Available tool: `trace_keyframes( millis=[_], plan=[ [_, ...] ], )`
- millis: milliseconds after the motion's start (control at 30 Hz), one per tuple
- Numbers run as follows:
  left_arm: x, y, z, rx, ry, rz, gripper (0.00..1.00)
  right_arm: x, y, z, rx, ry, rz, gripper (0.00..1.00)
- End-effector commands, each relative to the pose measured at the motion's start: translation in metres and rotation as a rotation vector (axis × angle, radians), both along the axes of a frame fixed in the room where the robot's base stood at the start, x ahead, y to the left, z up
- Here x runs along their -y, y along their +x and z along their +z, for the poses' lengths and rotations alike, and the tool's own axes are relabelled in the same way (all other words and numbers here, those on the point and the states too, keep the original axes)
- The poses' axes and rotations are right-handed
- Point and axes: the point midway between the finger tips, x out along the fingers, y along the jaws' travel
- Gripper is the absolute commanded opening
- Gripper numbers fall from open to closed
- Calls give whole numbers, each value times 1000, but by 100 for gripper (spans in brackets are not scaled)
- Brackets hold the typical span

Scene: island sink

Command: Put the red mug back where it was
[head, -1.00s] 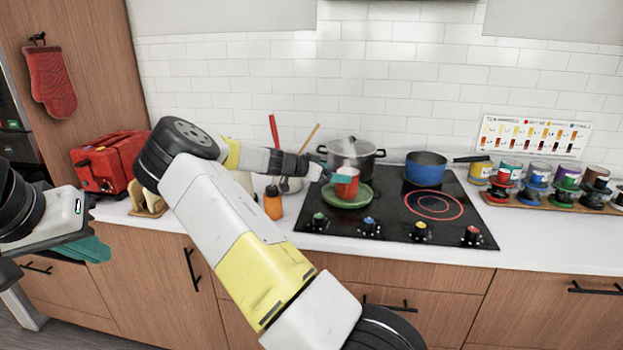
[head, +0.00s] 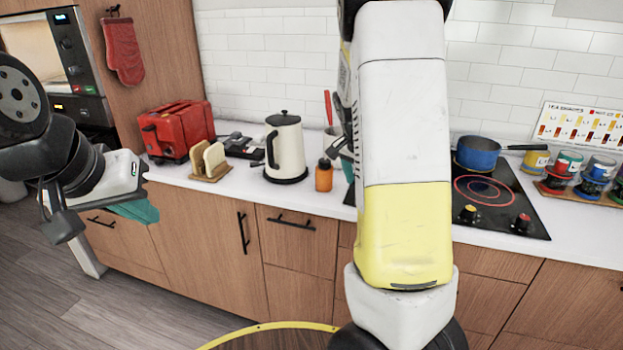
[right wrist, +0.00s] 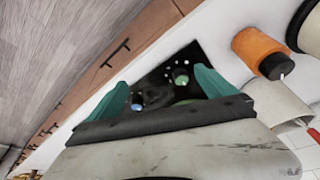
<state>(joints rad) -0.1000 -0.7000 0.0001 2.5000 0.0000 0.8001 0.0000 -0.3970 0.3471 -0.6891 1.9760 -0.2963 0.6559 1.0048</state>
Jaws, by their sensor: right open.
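The red mug is not visible in either current view; the spot over the cooktop's left part is hidden by my right arm in the head view. My right gripper shows in the right wrist view (right wrist: 165,85), its teal fingers apart and nothing visible between them but the black cooktop (right wrist: 160,90). A green sliver above the gripper body may be the green plate's edge; I cannot tell. My left gripper (head: 133,209) is at the left, in front of the cabinets and away from the counter items; its finger gap cannot be made out.
On the counter stand a red toaster (head: 178,130), a bread rack (head: 211,163), a cream kettle (head: 285,148) and an orange bottle (head: 324,176). A blue pot (head: 478,152) sits on the cooktop's right part, with paint-like cans (head: 566,165) beyond. A yellow-rimmed round table (head: 262,328) is below.

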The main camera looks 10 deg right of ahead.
Motion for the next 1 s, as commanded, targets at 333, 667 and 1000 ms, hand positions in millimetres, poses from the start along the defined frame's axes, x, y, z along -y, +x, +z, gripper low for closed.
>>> trace_keyframes(
  millis=[333,667,1000],
  plan=[
    [0,0,0,0,0,0,0,-111,-100,97,153,239,554,96],
    [0,0,0,0,0,0,0,-175,-201,146,291,109,1027,96],
    [0,0,0,0,0,0,0,-185,-220,147,304,55,1119,96]
  ],
)
